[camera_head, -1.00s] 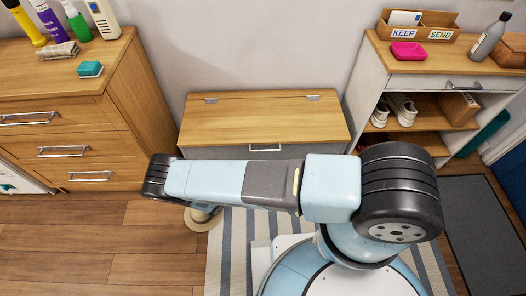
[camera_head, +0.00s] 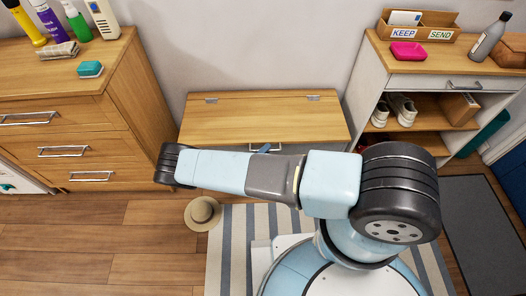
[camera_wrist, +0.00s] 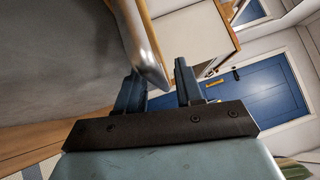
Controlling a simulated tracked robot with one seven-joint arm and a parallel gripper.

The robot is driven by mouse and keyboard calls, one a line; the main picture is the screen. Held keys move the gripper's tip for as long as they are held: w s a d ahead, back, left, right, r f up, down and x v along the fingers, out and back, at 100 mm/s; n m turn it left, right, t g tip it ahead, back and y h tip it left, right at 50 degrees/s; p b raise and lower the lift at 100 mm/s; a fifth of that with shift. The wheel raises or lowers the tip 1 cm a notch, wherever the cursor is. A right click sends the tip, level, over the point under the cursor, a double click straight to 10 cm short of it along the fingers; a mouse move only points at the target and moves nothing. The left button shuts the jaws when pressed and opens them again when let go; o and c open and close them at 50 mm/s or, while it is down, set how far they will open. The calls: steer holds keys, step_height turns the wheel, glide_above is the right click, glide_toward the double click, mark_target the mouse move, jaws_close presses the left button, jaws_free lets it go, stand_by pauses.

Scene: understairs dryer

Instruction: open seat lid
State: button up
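The seat is a low bench with a wooden lid (camera_head: 262,118), closed flat against the wall, with two hinges along its back edge. A metal handle (camera_head: 278,148) sits on its grey front, just under the lid's front edge. In the head view my arm hides most of the front, and a blue piece of my gripper shows at the handle. In the wrist view my gripper (camera_wrist: 160,88) has its two fingers apart. The handle's metal bar (camera_wrist: 147,45) reaches down into the gap between them, close to the left finger. I cannot tell if it touches.
A wooden drawer chest (camera_head: 75,135) stands left of the bench. A white shelf unit (camera_head: 365,85) with shoes (camera_head: 404,109) stands on the right. A straw hat (camera_head: 202,213) lies on the floor beside the striped rug (camera_head: 232,260). Floor at lower left is clear.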

steer(key=shift+c, duration=0.2)
jaws_close()
stand_by(0.4)
